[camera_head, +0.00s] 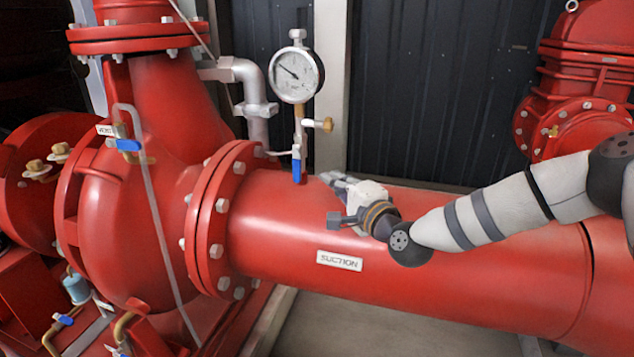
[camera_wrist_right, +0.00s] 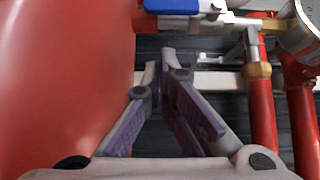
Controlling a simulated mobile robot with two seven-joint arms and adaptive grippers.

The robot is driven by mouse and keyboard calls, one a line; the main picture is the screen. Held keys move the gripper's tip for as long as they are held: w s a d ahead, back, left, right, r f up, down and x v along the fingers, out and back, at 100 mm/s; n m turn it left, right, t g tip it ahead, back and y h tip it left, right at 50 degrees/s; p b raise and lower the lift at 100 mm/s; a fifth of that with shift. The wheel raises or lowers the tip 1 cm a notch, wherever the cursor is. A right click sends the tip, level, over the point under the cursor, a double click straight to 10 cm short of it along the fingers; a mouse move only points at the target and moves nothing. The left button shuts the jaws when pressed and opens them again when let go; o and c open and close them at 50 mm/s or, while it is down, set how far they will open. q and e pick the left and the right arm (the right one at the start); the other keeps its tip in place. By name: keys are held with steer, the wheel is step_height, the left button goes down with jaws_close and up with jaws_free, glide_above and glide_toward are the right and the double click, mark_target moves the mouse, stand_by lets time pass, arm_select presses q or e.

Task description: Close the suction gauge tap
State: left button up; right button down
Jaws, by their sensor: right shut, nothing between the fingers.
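The suction gauge (camera_head: 296,75) stands on a thin riser above the red suction pipe (camera_head: 400,265). Its tap has a blue lever (camera_head: 297,171) that hangs straight down, along the riser, in the head view. In the right wrist view the blue lever (camera_wrist_right: 171,6) lies across the top edge, and part of the gauge (camera_wrist_right: 308,25) shows at top right. My right gripper (camera_head: 327,178) is shut and empty, low over the pipe and just right of the lever. In the right wrist view its fingertips (camera_wrist_right: 166,54) are together below the lever, apart from it in the picture. My left gripper is out of view.
A brass fitting (camera_head: 324,124) sticks out right of the riser. The flange (camera_head: 212,225) and pump casing (camera_head: 120,220) stand to the left. The pipe bulges close along the left of the wrist view. Dark panels (camera_head: 440,90) stand behind.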

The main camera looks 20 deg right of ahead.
mark_target(306, 174)
steer(key=w+a, duration=0.1)
steer(key=a, duration=0.2)
steer(key=shift+w, duration=0.35)
steer(key=shift+w+a+f+b, duration=0.2)
steer(key=shift+a+f+b, duration=0.2)
steer(key=shift+f, duration=0.1)
steer(key=shift+r, duration=0.3)
